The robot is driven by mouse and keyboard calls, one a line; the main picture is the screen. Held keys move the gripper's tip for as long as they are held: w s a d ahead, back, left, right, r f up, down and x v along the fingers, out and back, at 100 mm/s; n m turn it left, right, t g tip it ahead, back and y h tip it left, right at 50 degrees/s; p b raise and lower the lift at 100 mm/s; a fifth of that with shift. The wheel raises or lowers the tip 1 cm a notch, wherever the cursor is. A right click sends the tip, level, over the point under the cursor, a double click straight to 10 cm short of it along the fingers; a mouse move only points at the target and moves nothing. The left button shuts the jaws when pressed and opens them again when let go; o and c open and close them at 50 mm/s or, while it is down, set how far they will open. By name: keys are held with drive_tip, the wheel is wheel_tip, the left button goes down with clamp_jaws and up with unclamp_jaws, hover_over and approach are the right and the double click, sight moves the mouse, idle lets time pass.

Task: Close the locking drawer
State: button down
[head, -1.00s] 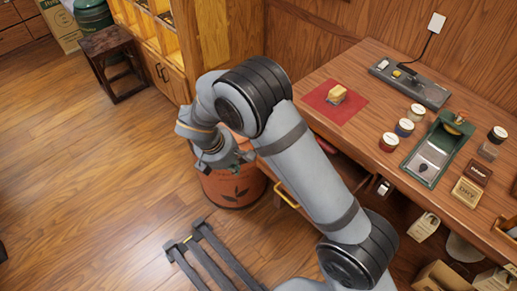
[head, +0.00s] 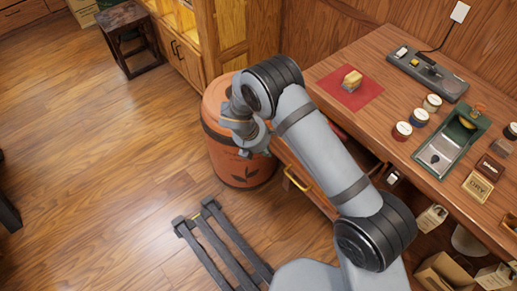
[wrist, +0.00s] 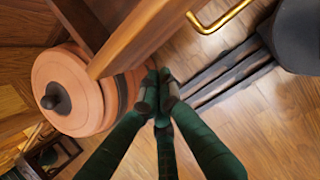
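The drawer (head: 311,188) is under the left end of the wooden desk, with a brass handle (head: 298,180) on its front. In the wrist view the drawer front (wrist: 140,38) stands out from the desk, with a dark gap behind it, so it looks open. The brass handle (wrist: 222,18) shows there at the top. My gripper (head: 252,145) is in front of the orange barrel, left of the drawer. In the wrist view its green fingers (wrist: 158,93) meet at the tips, empty, beside the drawer front. My arm hides part of the drawer. I cannot tell whether the fingertips touch the wood.
The orange barrel (head: 240,170) stands close to the drawer's left side. A dark slatted rack (head: 222,247) lies on the floor nearby. The desk (head: 390,122) holds a red cloth (head: 345,97), several jars and a green tray.

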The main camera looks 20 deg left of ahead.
drive_tip(key=shift+w+d, duration=0.5)
drive_tip(key=shift+w, duration=0.3)
